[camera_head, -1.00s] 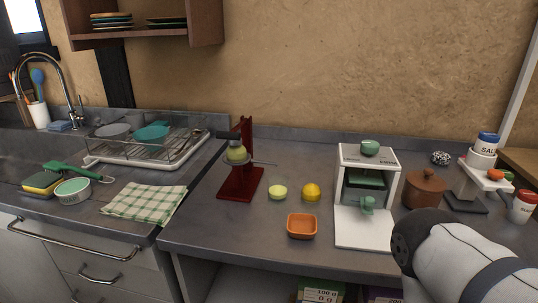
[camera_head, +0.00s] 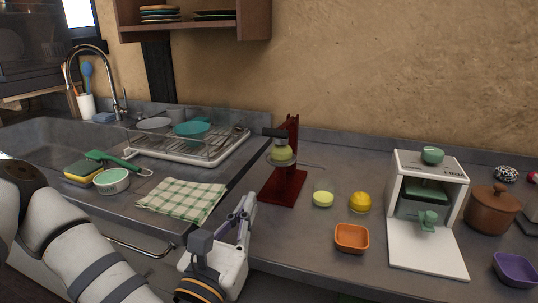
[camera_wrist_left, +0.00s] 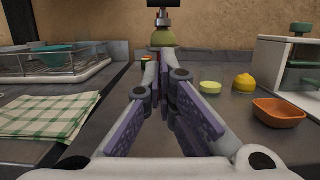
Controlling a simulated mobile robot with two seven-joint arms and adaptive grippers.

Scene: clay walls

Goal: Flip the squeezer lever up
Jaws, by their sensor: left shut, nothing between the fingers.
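The squeezer (camera_head: 291,180) is a dark red upright stand on a flat base near the middle of the head view. A round green piece (camera_head: 283,155) sits in it below a dark press part (camera_head: 276,133). A thin lever rod (camera_head: 312,166) sticks out to the right, roughly level. My left gripper (camera_head: 246,203) is in front of the squeezer's base, shut and empty, apart from the lever. In the left wrist view, the green piece (camera_wrist_left: 163,38) shows straight ahead beyond the fingers. The squeezer's base is mostly hidden there. My right gripper is not in view.
A cut green fruit (camera_head: 323,198), a lemon (camera_head: 360,202) and an orange bowl (camera_head: 352,238) lie right of the squeezer. A white machine (camera_head: 429,250) stands further right. A checked cloth (camera_head: 182,200) and dish rack (camera_head: 190,148) are to the left.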

